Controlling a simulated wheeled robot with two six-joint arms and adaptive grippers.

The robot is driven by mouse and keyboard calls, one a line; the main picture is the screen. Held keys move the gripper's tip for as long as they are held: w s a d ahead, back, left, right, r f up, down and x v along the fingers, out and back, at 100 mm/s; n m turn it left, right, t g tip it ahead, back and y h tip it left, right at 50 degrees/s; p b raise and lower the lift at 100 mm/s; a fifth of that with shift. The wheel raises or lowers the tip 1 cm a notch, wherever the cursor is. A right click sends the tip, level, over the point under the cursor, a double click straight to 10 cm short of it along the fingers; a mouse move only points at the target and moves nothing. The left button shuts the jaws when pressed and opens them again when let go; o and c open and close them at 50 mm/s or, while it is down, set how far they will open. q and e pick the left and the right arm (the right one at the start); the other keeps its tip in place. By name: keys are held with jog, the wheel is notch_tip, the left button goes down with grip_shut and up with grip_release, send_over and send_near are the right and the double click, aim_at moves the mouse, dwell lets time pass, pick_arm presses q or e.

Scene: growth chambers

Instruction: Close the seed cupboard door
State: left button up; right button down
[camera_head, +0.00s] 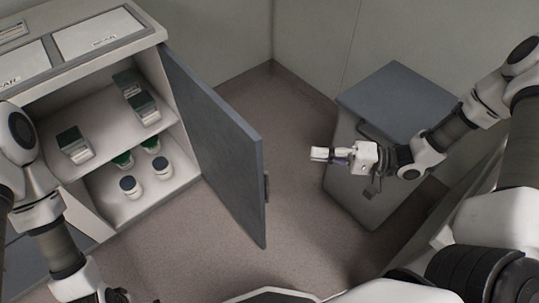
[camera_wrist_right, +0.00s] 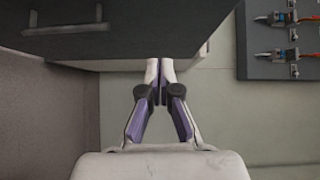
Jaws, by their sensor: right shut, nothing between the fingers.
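The seed cupboard (camera_head: 150,205) stands at the left in the head view. Its blue-grey door (camera_head: 215,140) is hinged at the cupboard's right side and stands wide open. A small handle (camera_head: 266,188) shows near the door's free edge. My right gripper (camera_head: 318,154) is right of the door's free edge, apart from it in the head view, fingers pointing left. Its fingers are shut and empty in the right wrist view (camera_wrist_right: 159,68). A dark panel with a bar handle (camera_wrist_right: 65,18) lies beyond them; I cannot tell whether it is this door. My left gripper is mostly cut off at the bottom edge.
Several jars (camera_head: 131,187) and boxes (camera_head: 76,147) stand on the cupboard's shelves. A cabinet with a blue-grey top (camera_head: 397,100) stands behind my right arm. The floor (camera_head: 245,105) between door and cabinet is clear. A dark rack with orange-ended items (camera_wrist_right: 285,60) shows in the wrist view.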

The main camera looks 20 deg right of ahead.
jog(key=w+a+b, duration=0.2)
jog(key=a+b, duration=0.4)
jog(key=a, duration=0.6)
jog(key=shift+a+r+y, duration=0.2)
jog(key=shift+r+y, duration=0.1)
jog(key=shift+w, duration=0.1)
